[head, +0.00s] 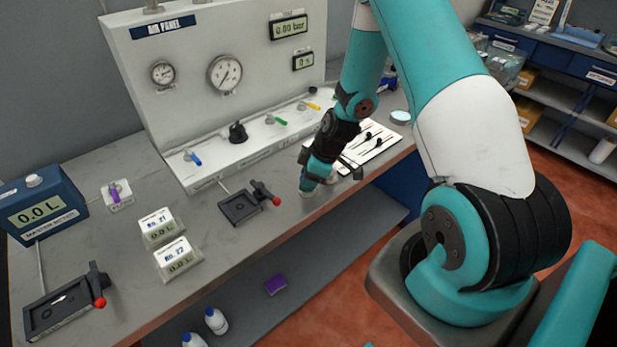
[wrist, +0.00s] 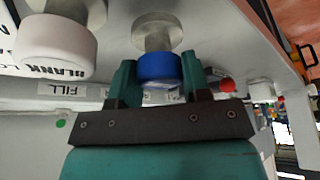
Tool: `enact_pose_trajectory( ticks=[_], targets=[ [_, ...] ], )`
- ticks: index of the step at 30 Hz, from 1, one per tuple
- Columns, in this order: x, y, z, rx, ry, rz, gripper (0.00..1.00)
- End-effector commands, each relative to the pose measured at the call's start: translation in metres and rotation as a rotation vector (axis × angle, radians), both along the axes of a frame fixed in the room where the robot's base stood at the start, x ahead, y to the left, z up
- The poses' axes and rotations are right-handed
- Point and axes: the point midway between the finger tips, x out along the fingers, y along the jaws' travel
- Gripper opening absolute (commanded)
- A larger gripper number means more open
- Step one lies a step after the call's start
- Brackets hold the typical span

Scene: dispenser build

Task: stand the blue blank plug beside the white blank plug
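The blue blank plug (wrist: 158,67), a blue cap on a grey metal stem, is between the two fingers of my gripper (wrist: 160,78) in the wrist view. The fingers appear to press on both sides of the cap. The white blank plug (wrist: 55,47) is to its left, with a clear gap between the two caps. In the head view my gripper (head: 308,187) is low over the bench near its front edge, in front of the air panel. The blue plug is not clear there. Whether its stem touches the bench is hard to tell.
The air panel (head: 225,85) stands behind, with gauges and coloured valves. A black fixture with a red knob (head: 240,207) lies left of my gripper. A white card with tools (head: 370,143) lies to the right. Label blocks (head: 160,227) and a blue meter (head: 42,208) are farther left.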

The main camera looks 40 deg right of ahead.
Motion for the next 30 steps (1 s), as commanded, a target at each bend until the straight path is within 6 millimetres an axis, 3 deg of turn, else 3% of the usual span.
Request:
enact_pose_trajectory(
  ticks=[1, 3, 15, 30],
  targets=[
    [0.0, 0.0, 0.0, 0.0, 0.0, 0.0, 0.55],
    [0.0, 0.0, 0.0, 0.0, 0.0, 0.0, 0.69],
    [-0.001, -0.002, 0.007, 0.0, 0.0, -0.001, 0.69],
    [-0.025, -0.028, 0.092, -0.004, -0.004, -0.002, 0.69]
  ],
)
